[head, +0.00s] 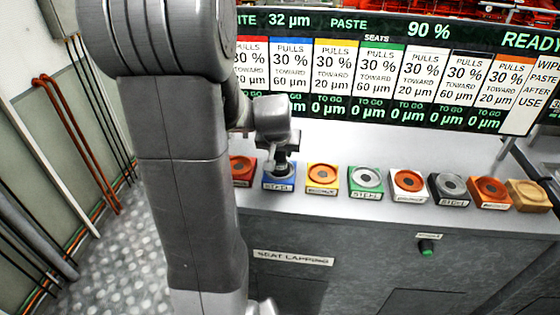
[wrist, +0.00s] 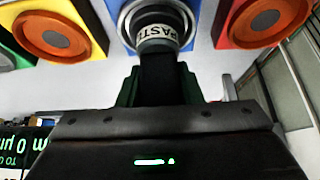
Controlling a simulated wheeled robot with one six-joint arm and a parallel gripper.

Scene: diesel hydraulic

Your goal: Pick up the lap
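The lap (wrist: 160,38) is a dark upright piece with a pale band reading PASTE. It stands in the metal ring of the blue block (wrist: 124,22), labelled STEEL in the head view (head: 279,184). My gripper (head: 280,152) is directly above that block in the head view, pointing down, with its fingers at the lap's top. In the wrist view, dark green finger parts (wrist: 128,92) show on both sides of the lap's black upper part. I cannot tell whether the fingers press on it. My wrist hides part of the lap in the head view.
A red block (head: 242,170) is close on the left and a yellow block (head: 322,178) close on the right. Several more seat blocks run right to a wooden one (head: 527,194). The display board (head: 390,75) stands behind the bench. The bench front strip is clear.

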